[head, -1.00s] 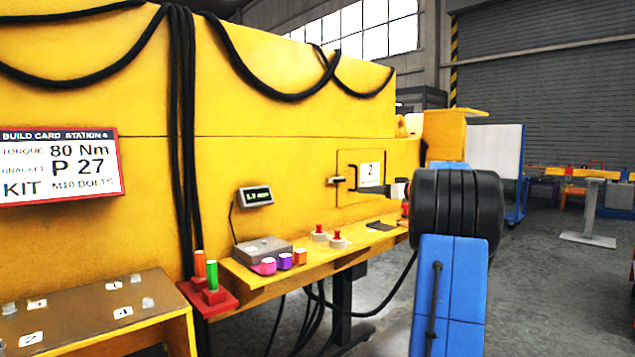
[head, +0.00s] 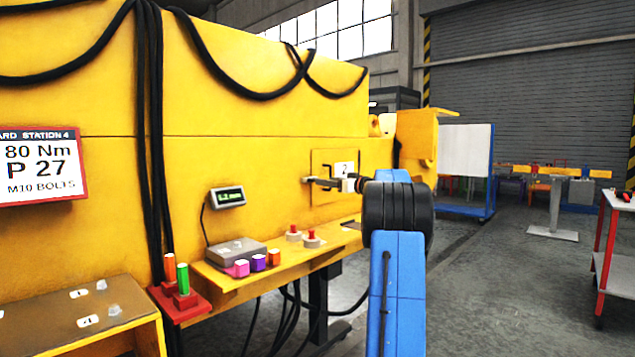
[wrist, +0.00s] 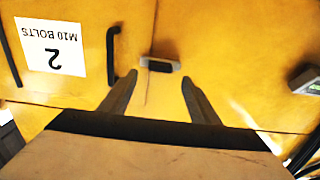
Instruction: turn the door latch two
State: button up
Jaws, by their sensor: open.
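Door two (head: 325,160) is a small yellow panel in the yellow machine's side, with a white label (wrist: 52,47) reading 2 and M10 BOLTS. Its latch (wrist: 160,65) is a short grey bar with a dark middle, and it also shows at the door's left edge in the head view (head: 307,179). My gripper (wrist: 158,80) is open, its two dark fingers pointing at the latch from either side. The latch lies just beyond the fingertips; I cannot tell whether they touch it. A black door handle (wrist: 112,55) stands beside the left finger in the wrist view.
A yellow shelf (head: 225,278) below the door carries a grey scale (head: 235,251), coloured pots and red-knobbed pieces (head: 312,240). Black cables hang at the left. A red trolley (head: 603,260) stands at the right. Floor right of my arm is clear.

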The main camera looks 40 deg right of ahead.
aim_at(312, 180)
jog(key=w, duration=0.6)
jog(key=shift+w+a, duration=0.25)
jog(key=shift+c, duration=0.3)
jog(key=c, duration=1)
